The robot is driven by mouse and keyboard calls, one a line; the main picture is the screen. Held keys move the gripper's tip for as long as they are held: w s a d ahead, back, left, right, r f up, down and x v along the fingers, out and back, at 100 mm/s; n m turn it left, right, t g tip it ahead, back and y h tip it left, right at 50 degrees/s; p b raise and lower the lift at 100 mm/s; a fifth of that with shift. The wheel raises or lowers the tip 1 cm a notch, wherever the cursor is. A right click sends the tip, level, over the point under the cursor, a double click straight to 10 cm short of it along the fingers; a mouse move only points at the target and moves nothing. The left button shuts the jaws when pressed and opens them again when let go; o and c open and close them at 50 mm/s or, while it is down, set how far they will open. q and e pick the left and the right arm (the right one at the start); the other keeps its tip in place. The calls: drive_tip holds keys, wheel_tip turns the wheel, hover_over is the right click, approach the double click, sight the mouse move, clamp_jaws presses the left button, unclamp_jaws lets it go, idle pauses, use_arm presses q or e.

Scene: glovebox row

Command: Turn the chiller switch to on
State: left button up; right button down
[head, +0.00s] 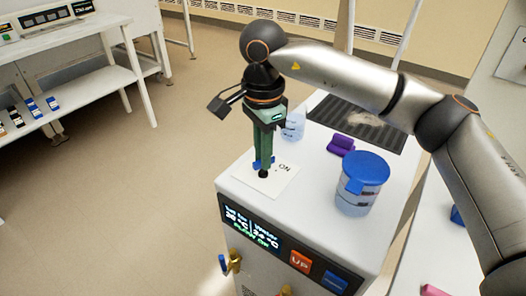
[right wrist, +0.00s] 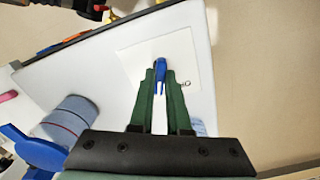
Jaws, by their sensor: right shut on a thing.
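The chiller (head: 232,190) is a white box with a dark display (head: 252,228) on its front. On its top is a white switch plate (head: 280,183) marked ON, also seen in the right wrist view (right wrist: 184,52). My right gripper (head: 266,172) points down over the plate, its green fingers shut on the blue switch handle (right wrist: 160,69). A little of the blue handle (head: 257,163) shows beside the fingers in the head view; they hide most of it. Which way the handle points is hard to tell. My left gripper is not in view.
A blue-lidded jar (head: 358,190), a purple object (head: 341,145) and a clear beaker (head: 293,128) stand on the chiller top by a dark ridged mat (head: 352,121). An orange UP button (head: 300,261) and a blue button (head: 335,281) are on the front. Open floor lies left.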

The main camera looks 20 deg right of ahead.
drive_tip(key=shift+m, duration=0.6)
drive_tip(key=c, duration=0.9)
unclamp_jaws()
drive_tip(key=shift+r, duration=0.1)
wheel_tip(320, 180, up, 12)
drive_tip(key=shift+r+p, duration=0.2)
drive_tip(key=shift+p, duration=0.9)
